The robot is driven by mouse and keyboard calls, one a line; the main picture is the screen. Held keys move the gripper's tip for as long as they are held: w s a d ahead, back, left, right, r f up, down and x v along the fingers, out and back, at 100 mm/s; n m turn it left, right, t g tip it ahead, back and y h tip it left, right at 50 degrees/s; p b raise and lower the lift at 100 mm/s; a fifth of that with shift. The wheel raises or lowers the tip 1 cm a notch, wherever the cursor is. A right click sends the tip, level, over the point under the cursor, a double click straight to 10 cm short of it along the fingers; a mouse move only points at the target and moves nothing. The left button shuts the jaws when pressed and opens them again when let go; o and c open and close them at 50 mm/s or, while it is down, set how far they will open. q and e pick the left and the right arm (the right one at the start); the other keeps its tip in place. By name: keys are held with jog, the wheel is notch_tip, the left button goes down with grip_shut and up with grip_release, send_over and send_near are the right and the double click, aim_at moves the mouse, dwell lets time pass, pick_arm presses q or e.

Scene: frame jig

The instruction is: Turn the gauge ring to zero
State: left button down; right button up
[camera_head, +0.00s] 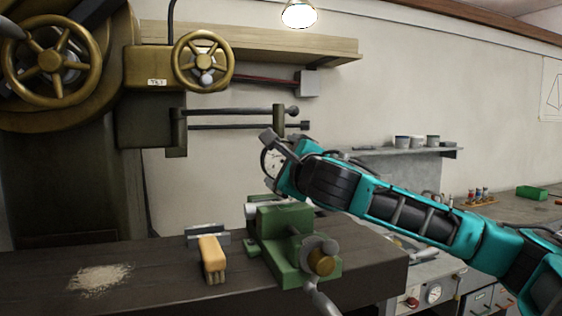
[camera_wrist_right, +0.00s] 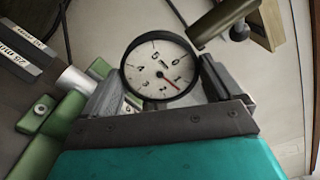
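The gauge (camera_wrist_right: 160,66) has a white dial face in a dark round ring. It shows in the right wrist view, with a red needle pointing to the lower right and digits that sit tilted. In the head view the gauge (camera_head: 271,160) is partly covered by my right gripper (camera_head: 273,150). In the wrist view the fingers of my right gripper (camera_wrist_right: 163,82) are spread apart, one to each side of the dial. Whether they touch the ring is unclear. My left gripper is not in view.
A green vise (camera_head: 284,232) stands below my right gripper on the dark bench (camera_head: 155,262). A brush (camera_head: 211,258) lies left of it. A large machine with handwheels (camera_head: 203,60) fills the left. Horizontal rods (camera_head: 240,112) run just above the gripper.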

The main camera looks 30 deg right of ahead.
jog(key=c, duration=0.3)
jog(key=m, duration=1.5)
jog(key=shift+m, duration=0.4)
jog(key=o, duration=0.5)
jog(key=shift+s, duration=0.1)
